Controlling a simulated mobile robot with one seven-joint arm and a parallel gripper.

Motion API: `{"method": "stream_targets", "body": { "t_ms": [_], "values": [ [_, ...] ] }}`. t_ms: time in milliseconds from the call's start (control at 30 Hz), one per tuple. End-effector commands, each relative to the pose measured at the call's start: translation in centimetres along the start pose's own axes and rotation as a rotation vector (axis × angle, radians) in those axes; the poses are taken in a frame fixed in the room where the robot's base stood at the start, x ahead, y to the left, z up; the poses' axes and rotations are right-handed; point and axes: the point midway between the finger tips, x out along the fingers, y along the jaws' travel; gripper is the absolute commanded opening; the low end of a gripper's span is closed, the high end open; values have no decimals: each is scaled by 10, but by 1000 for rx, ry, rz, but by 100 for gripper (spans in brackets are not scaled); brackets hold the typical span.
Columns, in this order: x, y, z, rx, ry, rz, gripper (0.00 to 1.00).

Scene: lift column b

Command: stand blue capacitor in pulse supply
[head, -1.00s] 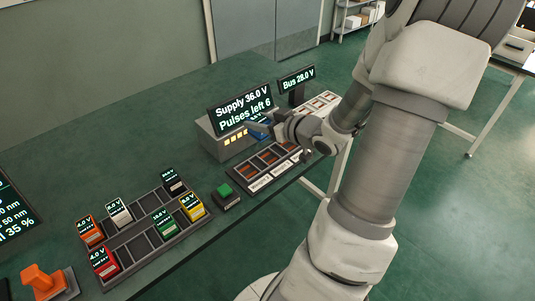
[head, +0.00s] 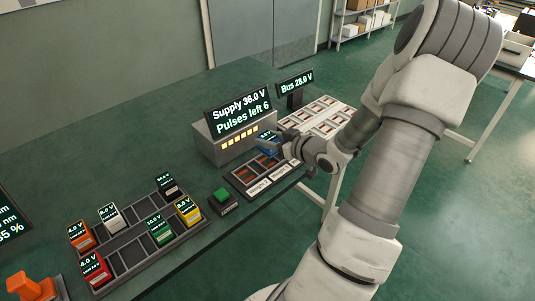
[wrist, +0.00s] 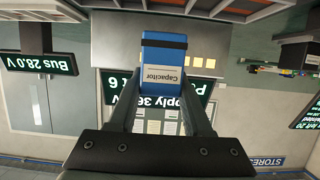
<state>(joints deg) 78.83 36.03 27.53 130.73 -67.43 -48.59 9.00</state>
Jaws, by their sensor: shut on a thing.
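The blue capacitor (head: 267,143) is held by my gripper (head: 283,146). In the wrist view, the gripper (wrist: 160,112) is shut on its sides, and its blue body with a black band and white "Capacitor" label (wrist: 160,77) projects beyond the fingers. The pulse supply (head: 212,150) is a grey box with a screen reading "Supply 36.0 V, Pulses left 6" and a row of lit yellow squares. A dark slotted tray (head: 236,181) lies in front of it. The capacitor appears above the tray's back part, close to the supply's right front; its exact height is unclear.
A dark rack (head: 122,238) at left holds several coloured capacitors. A green button (head: 222,195) sits between rack and tray. A "Bus 28.0 V" screen (head: 295,83) stands behind. A pale slotted panel (head: 322,116) lies at right. An orange-handled device (head: 35,284) is at front left.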

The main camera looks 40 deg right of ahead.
Motion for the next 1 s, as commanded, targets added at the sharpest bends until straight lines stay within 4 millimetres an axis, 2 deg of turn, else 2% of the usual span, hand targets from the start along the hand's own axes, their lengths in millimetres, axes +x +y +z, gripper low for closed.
{"method": "stream_targets", "body": {
  "t_ms": [167,400,767,800,967,1000],
  "values": [
    [9,-1,7,0,0,0,0],
    [20,-1,38,1,1,0,0],
    [20,-1,41,-2,1,0,0],
    [20,-1,42,-1,0,0,51],
    [20,-1,41,-1,0,0,80],
    [20,-1,41,-1,0,0,80]
  ]
}}
